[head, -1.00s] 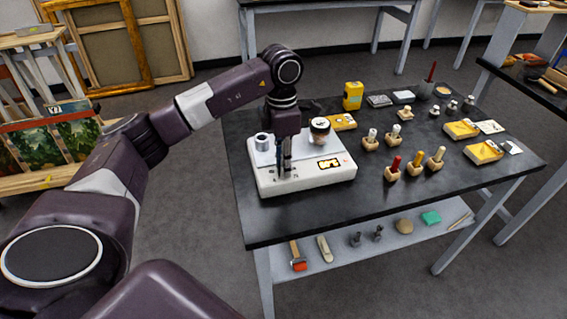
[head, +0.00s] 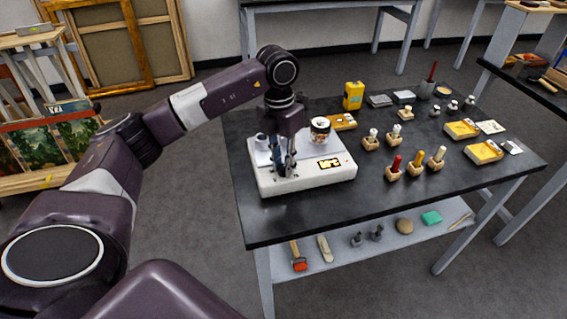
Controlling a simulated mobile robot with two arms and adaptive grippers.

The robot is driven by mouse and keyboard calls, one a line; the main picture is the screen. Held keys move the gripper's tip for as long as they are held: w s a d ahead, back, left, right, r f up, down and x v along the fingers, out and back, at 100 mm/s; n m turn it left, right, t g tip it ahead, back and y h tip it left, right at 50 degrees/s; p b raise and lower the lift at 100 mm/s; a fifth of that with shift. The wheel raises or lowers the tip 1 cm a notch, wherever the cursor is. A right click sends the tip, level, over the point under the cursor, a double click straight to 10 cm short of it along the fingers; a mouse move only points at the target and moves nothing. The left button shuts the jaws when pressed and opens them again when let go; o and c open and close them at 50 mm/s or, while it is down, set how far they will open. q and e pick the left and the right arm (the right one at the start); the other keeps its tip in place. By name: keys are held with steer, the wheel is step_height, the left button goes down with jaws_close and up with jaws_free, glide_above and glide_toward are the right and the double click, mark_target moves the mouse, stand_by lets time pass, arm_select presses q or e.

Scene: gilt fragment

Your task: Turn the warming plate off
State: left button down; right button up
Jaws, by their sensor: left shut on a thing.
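The warming plate (head: 318,181) is a white, low box at the left end of the black table. Its small display (head: 329,163) glows yellow on the front right of its top, with a tiny red light beside it. A jar with a dark lid (head: 320,129) and a small metal cup (head: 262,141) stand on its back part. My left gripper (head: 285,170) points down at the front left of the plate's top, shut on a small part there, likely its control knob. The fingers hide that part, so its setting cannot be read. My right gripper is not in view.
The black table (head: 330,212) has free room in front of the plate. Right of the plate stand several wooden-based tools, with a red-handled one (head: 395,166) nearest. A yellow container (head: 353,95) stands behind. A lower shelf (head: 340,261) holds small tools.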

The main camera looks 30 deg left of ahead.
arm_select(q)
steer(key=n, duration=0.5)
steer(key=shift+n, duration=0.3)
steer(key=n, duration=0.6)
steer(key=shift+t, duration=0.3)
steer(key=n, duration=0.6)
steer(key=shift+r+n+y+p, duration=0.1)
steer(key=shift+n+y+p, duration=0.25)
steer(key=shift+n+y, duration=0.05)
steer(key=n, duration=0.5)
steer(key=shift+d, duration=0.1)
steer(key=shift+n+p, duration=0.5)
steer(key=shift+n, duration=0.6)
steer(key=shift+s+r+n+y+p, duration=0.1)
steer(key=shift+n+y+p, duration=0.2)
steer(key=shift+n+p, duration=0.45)
steer(key=n+p, duration=0.3)
steer(key=p, duration=0.1)
steer(key=shift+d+n, duration=0.1)
steer(key=shift+n, duration=0.15)
steer(key=shift+n+p, duration=0.5)
steer(key=shift+p, duration=0.3)
